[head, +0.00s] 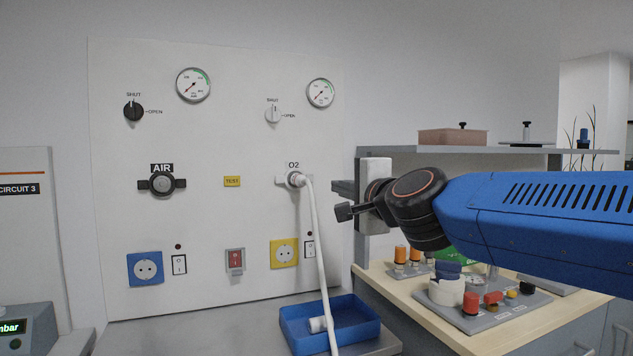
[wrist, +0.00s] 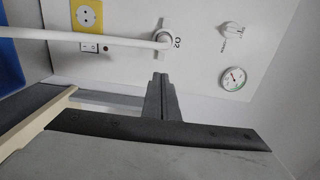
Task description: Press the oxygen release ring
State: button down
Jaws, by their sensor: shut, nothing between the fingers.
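The O2 outlet (head: 283,180) is on the white wall panel, with a white hose plugged into it. Its release ring (head: 295,178) sits around the hose end and is partly hidden by the hose plug. The outlet also shows in the wrist view (wrist: 167,26), with the hose (wrist: 120,42) running off to the left. My gripper (head: 341,212) is shut and empty, to the right of the outlet and a little lower, apart from it. In the wrist view my shut fingers (wrist: 160,80) point up toward the outlet.
A blue tray (head: 365,337) holding a white fitting stands below the panel, and the hose hangs down past it. An AIR outlet (head: 162,184) is at left. A shelf (head: 470,150) and a bench with coloured knobs lie right, near my arm. Dials and valves sit above.

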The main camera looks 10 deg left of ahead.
aim_at(312, 179)
jog(key=shift+a+r, duration=0.1)
jog(key=shift+a, duration=0.05)
jog(key=x, duration=1.4)
jog(key=shift+w, duration=0.1)
dwell(0.4)
